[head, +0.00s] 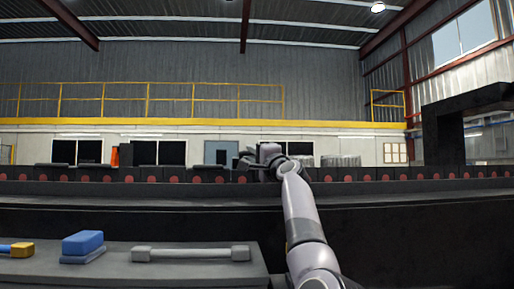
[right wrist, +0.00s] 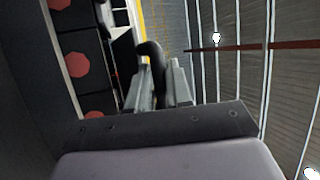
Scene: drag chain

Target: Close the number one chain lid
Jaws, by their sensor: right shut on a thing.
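The drag chain (head: 118,173) runs across the head view as a row of dark links with red octagons on their faces. My right gripper (head: 262,158) is at the chain, near the middle of the picture. In the right wrist view its two grey fingers (right wrist: 158,85) are shut on a black curved piece, which seems to be a chain lid (right wrist: 152,52). The lid's number cannot be read. Red octagons (right wrist: 78,68) of the chain show to the left of the fingers. My gripper and wrist hide part of the chain. My left gripper is in neither view.
A grey bench (head: 190,274) at the front left holds a blue block (head: 82,242), a grey bar tool (head: 190,253) and a yellow-and-blue tool (head: 18,249). A black frame (head: 446,125) stands at the right. A dark ledge (head: 120,218) lies in front of the chain.

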